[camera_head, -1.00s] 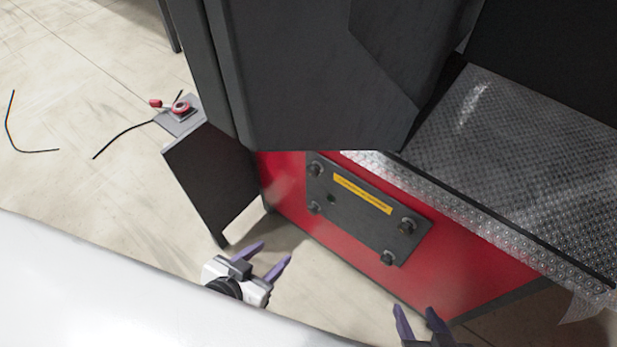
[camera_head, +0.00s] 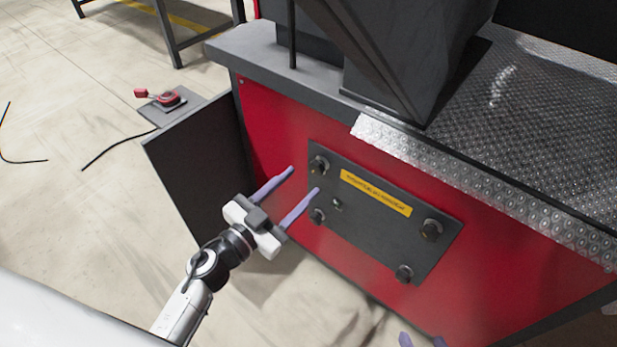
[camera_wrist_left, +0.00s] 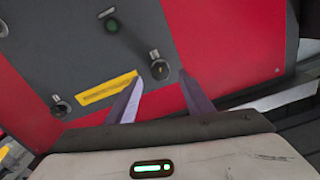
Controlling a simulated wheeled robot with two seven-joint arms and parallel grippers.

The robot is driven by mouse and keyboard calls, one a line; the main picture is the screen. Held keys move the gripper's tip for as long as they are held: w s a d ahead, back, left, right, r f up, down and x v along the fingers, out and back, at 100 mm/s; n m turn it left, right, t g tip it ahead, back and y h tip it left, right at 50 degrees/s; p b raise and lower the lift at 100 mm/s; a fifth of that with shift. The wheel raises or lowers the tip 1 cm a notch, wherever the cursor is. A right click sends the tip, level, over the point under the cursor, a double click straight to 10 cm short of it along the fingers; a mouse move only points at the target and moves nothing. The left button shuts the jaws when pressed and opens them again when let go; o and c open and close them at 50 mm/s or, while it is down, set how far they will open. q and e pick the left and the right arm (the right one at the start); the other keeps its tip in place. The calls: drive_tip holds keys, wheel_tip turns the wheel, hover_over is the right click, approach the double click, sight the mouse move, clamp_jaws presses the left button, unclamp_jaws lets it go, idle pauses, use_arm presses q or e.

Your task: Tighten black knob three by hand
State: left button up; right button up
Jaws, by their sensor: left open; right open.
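A dark plate on the red machine side carries black knobs and a yellow label (camera_head: 376,193). The knobs show at upper left (camera_head: 320,164), lower left (camera_head: 317,215), upper right (camera_head: 431,229) and lower right (camera_head: 404,273). No numbers are readable, so I cannot tell which is knob three. My left gripper (camera_head: 304,180) is open and empty near the plate's left end. In the left wrist view, one knob (camera_wrist_left: 158,69) appears between its spread fingertips, with no visible contact. My right gripper (camera_head: 422,340) is open, only its fingertips showing at the bottom edge.
A dark open door panel (camera_head: 200,160) stands left of the plate. A metal tread-plate ledge (camera_head: 480,185) and a dark housing (camera_head: 400,50) overhang above. A red device (camera_head: 167,98) with a black cable sits at left. Floor is clear below the plate.

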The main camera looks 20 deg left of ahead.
sight(314, 171)
use_arm(q)
drive_tip(key=x, duration=0.3)
drive_tip(key=shift+w+d, duration=0.15)
drive_tip(key=shift+w, duration=0.2)
drive_tip(key=shift+w+d, duration=0.1)
drive_tip(key=shift+w, duration=0.25)
drive_tip(key=shift+c, duration=0.4)
drive_tip(key=c, duration=1)
drive_tip(key=shift+o, duration=0.2)
drive_tip(key=shift+m, duration=0.3)
